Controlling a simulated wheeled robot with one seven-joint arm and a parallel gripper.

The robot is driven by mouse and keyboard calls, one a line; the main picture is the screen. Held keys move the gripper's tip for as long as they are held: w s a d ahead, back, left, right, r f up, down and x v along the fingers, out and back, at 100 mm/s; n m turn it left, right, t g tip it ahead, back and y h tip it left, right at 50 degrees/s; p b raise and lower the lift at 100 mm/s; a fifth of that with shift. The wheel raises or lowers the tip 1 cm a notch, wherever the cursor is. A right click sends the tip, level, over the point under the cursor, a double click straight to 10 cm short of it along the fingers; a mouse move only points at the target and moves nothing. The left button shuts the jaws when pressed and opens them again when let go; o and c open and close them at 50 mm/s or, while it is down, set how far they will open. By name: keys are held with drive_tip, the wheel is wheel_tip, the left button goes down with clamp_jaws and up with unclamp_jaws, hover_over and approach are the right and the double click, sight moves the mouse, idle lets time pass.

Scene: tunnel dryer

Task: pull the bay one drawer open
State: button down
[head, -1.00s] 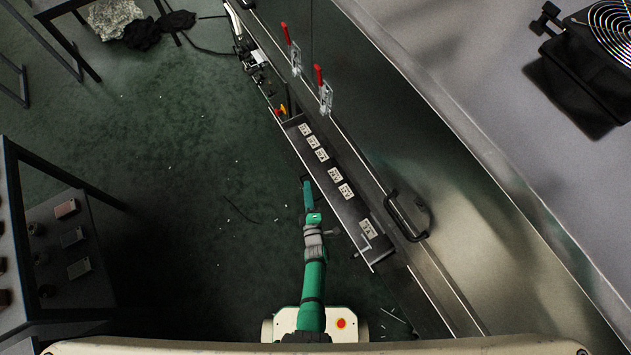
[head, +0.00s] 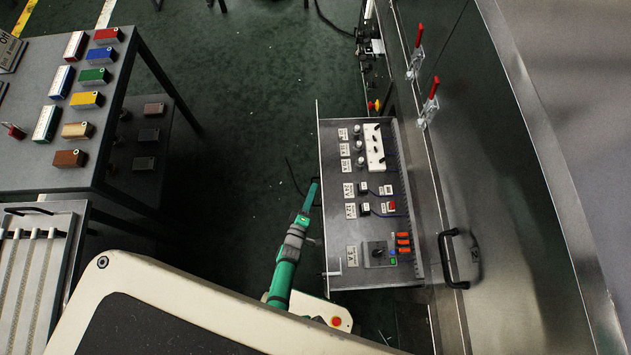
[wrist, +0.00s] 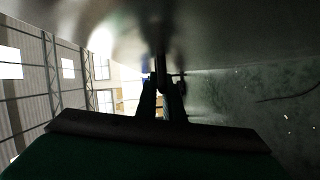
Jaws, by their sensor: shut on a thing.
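The drawer (head: 336,215) is pulled out from the dryer's side in the head view, a grey tray with its inside exposed. It holds labelled dials, small switches, a white terminal block and orange parts. Its front panel (head: 320,150) faces left. My green arm reaches up along that panel, and the gripper end is hard to make out there. In the wrist view my gripper (wrist: 161,103) has its dark fingers close together on a thin bar, the drawer handle (wrist: 178,74), in front of the grey panel. Shadow hides the exact contact.
The dryer's steel wall (head: 510,230) runs along the right, with a black handle (head: 455,260) and red-handled clamps (head: 428,104). A table (head: 32,163) with coloured blocks stands at left. Dark green floor (head: 235,120) is free between table and drawer.

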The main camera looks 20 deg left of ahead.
drive_tip(key=shift+s+d+f, duration=0.1)
drive_tip(key=shift+d+f, duration=0.05)
drive_tip(key=c, duration=1.9)
unclamp_jaws()
drive_tip(key=s+r, duration=0.1)
drive_tip(key=s, duration=0.9)
drive_tip(key=shift+s, duration=0.35)
drive_tip(key=shift+s+r, duration=0.1)
